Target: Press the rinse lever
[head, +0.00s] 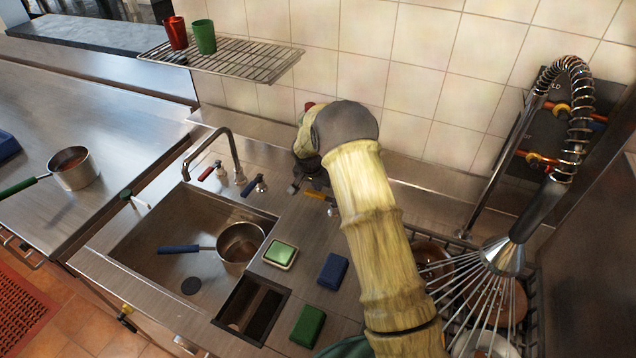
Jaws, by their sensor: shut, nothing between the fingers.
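A small lever with an orange handle (314,194) stands on the counter behind the sink's right side. My gripper (311,180) is shut and empty, pointing down just above and behind this lever. My arm covers part of the gripper and the area to the right, so I cannot tell whether the fingers touch the lever. A spray head (503,257) hangs from a coiled hose at the right. Pale streaks fan down from it over a dish rack (462,240) with dishes.
The sink (135,240) holds a blue-handled pot (241,245). A faucet (232,150) with red (207,172) and blue (253,186) levers stands behind it. Sponges (333,271) lie on the counter. A wire shelf (235,58) with two cups hangs on the wall.

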